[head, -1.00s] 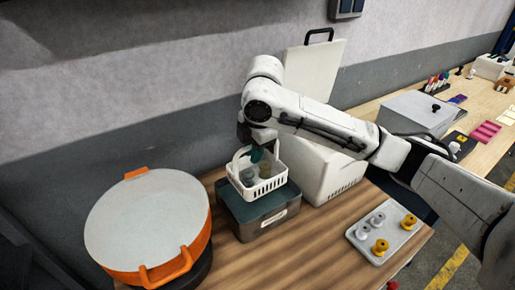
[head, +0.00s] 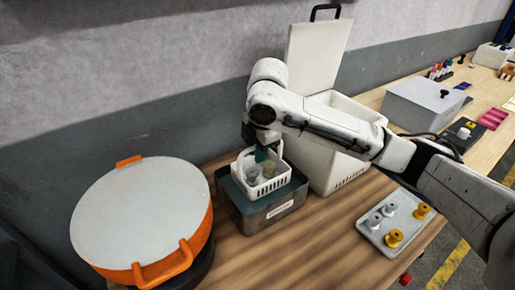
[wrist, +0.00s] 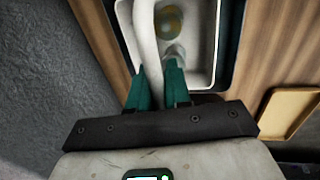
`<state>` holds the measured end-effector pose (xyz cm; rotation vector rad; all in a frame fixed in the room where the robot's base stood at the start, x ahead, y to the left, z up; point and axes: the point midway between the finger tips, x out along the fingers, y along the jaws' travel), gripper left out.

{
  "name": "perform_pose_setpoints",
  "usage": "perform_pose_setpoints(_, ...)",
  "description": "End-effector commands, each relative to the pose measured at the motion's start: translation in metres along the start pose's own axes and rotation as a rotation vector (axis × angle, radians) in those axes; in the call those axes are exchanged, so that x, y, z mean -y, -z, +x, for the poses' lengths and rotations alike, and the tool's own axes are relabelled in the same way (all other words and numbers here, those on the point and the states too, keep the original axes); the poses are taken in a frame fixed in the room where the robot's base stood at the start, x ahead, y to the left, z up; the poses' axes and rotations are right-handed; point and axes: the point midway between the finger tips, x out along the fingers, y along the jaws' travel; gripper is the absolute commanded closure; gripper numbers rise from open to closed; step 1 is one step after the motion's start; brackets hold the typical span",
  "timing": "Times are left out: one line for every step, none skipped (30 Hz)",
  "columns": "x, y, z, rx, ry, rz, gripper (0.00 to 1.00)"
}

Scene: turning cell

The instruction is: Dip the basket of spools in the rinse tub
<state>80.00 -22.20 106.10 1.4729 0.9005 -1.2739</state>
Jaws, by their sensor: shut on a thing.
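The white basket (head: 266,188) holds spools, one yellow (wrist: 169,21) and one grey (wrist: 173,52) in the wrist view. My gripper (head: 261,155) has teal fingers and is shut on the basket's arched white handle (wrist: 147,40). The fingers also show in the wrist view (wrist: 158,78). The basket looks level, over or partly inside the mouth of a grey metal tub (head: 284,212) with a teal inside and a label on its front. The basket hides much of the tub's inside, so I cannot tell how deep its bottom is.
A large orange pot (head: 190,240) with a pale top stands at the left. A white bin (head: 335,165) with its lid up stands right behind the tub. A tray (head: 372,236) holding several grey and yellow spools lies at the right. Bare wood lies between tub and tray.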

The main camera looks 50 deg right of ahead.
Motion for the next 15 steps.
perform_pose_setpoints(0.001,0.000,0.006,-0.001,0.000,0.000,1.00)
perform_pose_setpoints(0.002,0.000,0.009,-0.001,0.000,0.000,1.00)
perform_pose_setpoints(0.002,0.000,0.011,-0.001,0.000,0.000,1.00)
perform_pose_setpoints(0.003,0.000,0.014,-0.001,0.000,0.000,1.00)
perform_pose_setpoints(0.003,0.000,0.016,-0.001,0.000,0.000,1.00)
perform_pose_setpoints(0.004,0.000,0.018,-0.001,0.000,0.000,1.00)
perform_pose_setpoints(0.004,0.000,0.021,-0.001,0.000,0.000,1.00)
perform_pose_setpoints(0.004,0.000,0.023,-0.001,0.000,0.000,1.00)
perform_pose_setpoints(0.005,0.000,0.025,0.000,0.000,-0.001,1.00)
perform_pose_setpoints(0.005,0.000,0.028,0.000,0.000,-0.001,1.00)
perform_pose_setpoints(0.006,0.000,0.030,0.000,0.000,-0.001,1.00)
perform_pose_setpoints(0.006,0.000,0.033,0.000,0.000,0.000,1.00)
perform_pose_setpoints(0.007,0.000,0.035,0.000,0.000,0.000,1.00)
perform_pose_setpoints(0.007,0.000,0.037,0.000,0.000,0.000,1.00)
perform_pose_setpoints(0.008,0.000,0.040,-0.001,0.000,0.000,1.00)
